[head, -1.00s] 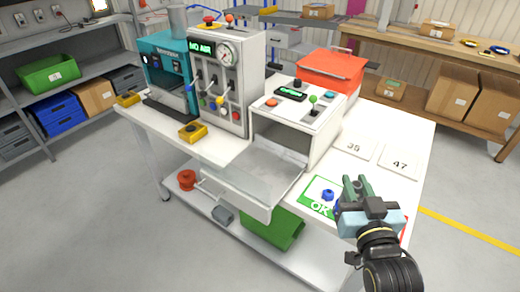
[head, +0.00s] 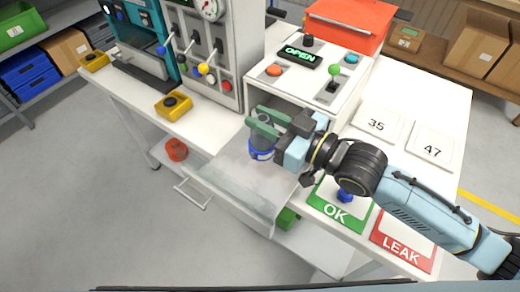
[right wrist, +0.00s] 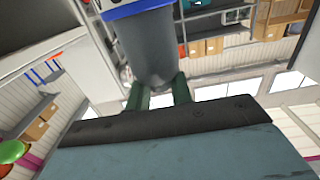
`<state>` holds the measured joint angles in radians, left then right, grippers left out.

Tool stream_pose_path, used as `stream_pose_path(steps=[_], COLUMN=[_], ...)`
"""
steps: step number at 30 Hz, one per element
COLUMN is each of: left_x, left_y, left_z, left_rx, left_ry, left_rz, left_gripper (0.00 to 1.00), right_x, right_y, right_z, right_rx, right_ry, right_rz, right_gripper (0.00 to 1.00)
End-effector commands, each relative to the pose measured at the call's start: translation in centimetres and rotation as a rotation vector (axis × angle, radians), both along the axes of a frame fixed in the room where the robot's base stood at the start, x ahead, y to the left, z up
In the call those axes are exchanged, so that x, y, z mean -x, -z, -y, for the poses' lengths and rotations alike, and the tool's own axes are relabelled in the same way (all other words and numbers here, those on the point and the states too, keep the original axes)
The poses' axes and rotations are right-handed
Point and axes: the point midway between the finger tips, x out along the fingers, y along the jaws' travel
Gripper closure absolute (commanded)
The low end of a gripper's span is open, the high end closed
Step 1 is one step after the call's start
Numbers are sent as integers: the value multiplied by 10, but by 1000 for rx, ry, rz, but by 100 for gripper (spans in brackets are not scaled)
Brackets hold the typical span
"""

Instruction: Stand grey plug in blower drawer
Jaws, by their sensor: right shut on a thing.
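The grey plug (head: 263,133) has a blue collar at its lower end and is held roughly upright. My right gripper (head: 266,122) is shut on its grey upper part. It hangs over the inner part of the open blower drawer (head: 232,184); I cannot tell whether it touches the drawer floor. In the right wrist view the grey plug (right wrist: 150,48) fills the upper middle, its rounded grey end between the fingers of the right gripper (right wrist: 160,92). The white blower (head: 340,88) shows OPEN on its display. My left gripper is not in view.
A small blue part (head: 345,195) sits on the green OK mat (head: 336,214), with the red LEAK mat (head: 403,245) beside it. White cards 35 (head: 376,125) and 47 (head: 432,150) lie behind. A gauge panel (head: 215,60) stands left of the blower.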

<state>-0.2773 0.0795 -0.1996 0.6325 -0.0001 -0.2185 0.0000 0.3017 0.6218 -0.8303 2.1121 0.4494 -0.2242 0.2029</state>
Motion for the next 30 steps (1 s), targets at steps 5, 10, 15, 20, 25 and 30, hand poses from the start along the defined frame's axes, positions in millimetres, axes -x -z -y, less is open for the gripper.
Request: stream_pose_path(steps=[5, 10, 15, 20, 25, 30], left_x=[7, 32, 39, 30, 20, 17], left_y=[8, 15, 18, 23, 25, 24], left_z=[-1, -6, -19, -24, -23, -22], left_rx=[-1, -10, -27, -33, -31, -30], left_ry=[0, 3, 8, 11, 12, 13], left_rz=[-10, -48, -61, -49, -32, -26], left_gripper=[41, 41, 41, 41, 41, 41], right_x=[1, 1, 1, 1, 1, 1], right_y=[29, 59, 71, 92, 106, 104], right_z=[1, 1, 1, 1, 1, 1], right_rx=[-2, -1, -2, 0, -3, -3], right_ry=[-15, -14, -14, -14, -14, -14], right_rz=[-2, 0, 2, 1, 3, 4], right_gripper=[100, 100, 100, 100, 100, 100])
